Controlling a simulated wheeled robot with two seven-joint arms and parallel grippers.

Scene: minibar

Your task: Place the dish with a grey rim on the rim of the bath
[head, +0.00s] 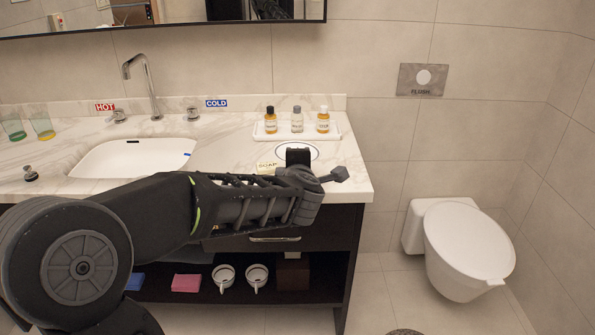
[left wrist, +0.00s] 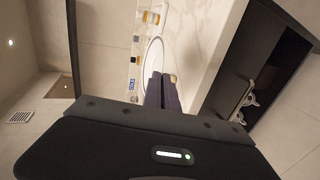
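The round white dish with a thin grey rim (head: 313,150) lies on the marble counter near its right end. It also shows in the left wrist view (left wrist: 152,52). My left gripper (left wrist: 163,82) is at the dish's near edge, its two fingers close together and overlapping the rim in view. In the head view the left gripper (head: 301,160) hides the front of the dish. I cannot tell whether the fingers hold the rim. My right gripper is not in view. No bath is visible.
A white tray (head: 285,136) with three small bottles stands behind the dish. The sink (head: 130,158) and two glasses are further left. A toilet (head: 465,245) stands right, with open floor between.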

